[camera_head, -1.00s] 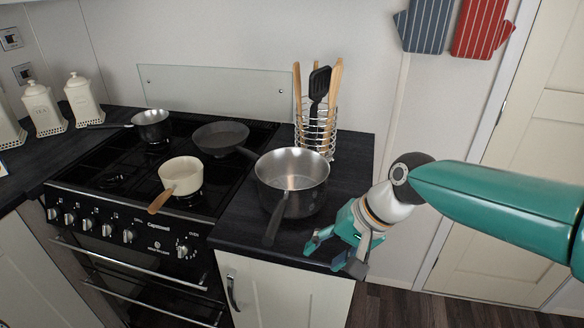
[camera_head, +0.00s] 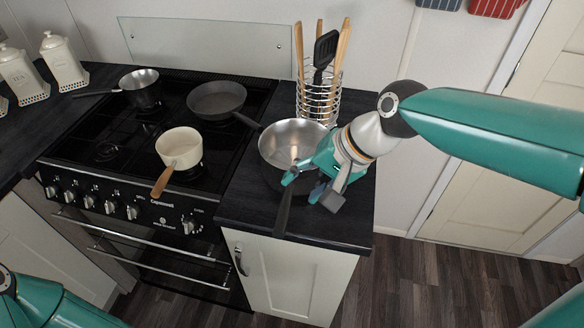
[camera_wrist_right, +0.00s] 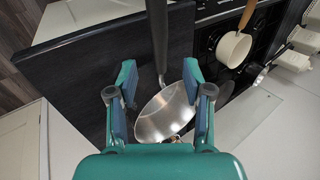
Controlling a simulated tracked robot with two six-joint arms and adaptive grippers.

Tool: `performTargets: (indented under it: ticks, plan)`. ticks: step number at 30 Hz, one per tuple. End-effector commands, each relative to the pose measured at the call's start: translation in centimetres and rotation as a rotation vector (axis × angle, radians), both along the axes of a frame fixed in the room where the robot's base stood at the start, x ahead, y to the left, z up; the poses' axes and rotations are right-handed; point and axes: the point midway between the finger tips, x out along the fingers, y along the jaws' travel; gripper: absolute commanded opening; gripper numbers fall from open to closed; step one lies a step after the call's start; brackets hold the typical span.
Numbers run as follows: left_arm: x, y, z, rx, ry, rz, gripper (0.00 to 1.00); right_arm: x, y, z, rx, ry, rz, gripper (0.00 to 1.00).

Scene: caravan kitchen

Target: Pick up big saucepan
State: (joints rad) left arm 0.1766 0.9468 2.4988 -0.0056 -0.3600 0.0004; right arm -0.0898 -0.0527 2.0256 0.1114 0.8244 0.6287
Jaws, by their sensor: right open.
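The big saucepan (camera_head: 283,146) is a steel pan with a long dark handle (camera_head: 284,207). It stands on the dark worktop right of the stove, its handle pointing to the front edge. My right gripper (camera_head: 307,186) is open above the pan's near right side and hides part of its rim. In the right wrist view, the saucepan (camera_wrist_right: 167,114) lies beyond the open fingers (camera_wrist_right: 159,82), with its handle (camera_wrist_right: 158,35) running up between them. No grip on it shows. My left gripper is out of view; only teal parts of mine show at bottom left.
A wire utensil holder (camera_head: 318,101) stands close behind the saucepan. The black stove (camera_head: 105,152) carries a cream pan (camera_head: 179,146), a dark frying pan (camera_head: 216,98) and a small steel pan (camera_head: 141,88). Bare worktop (camera_head: 243,205) lies left of the handle.

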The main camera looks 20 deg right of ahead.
Motion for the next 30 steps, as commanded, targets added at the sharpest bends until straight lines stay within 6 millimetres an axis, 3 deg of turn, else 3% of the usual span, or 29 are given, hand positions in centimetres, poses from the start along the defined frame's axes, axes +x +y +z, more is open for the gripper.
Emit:
performTargets:
  ticks: [9, 18, 27, 30]
  plan:
    - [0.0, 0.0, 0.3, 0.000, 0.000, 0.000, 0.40, 0.7, 1.0, -1.9, -0.001, 0.002, -0.001, 0.51]
    - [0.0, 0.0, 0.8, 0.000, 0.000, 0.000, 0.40, 2.0, 2.7, -5.2, 0.000, 0.003, -0.001, 0.51]
    - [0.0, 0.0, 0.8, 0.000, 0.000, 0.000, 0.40, 2.1, 2.8, -5.7, 0.000, 0.000, -0.003, 0.51]
    - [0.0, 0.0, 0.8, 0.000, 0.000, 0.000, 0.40, 2.1, 2.8, -5.6, 0.000, 0.000, -0.003, 0.34]
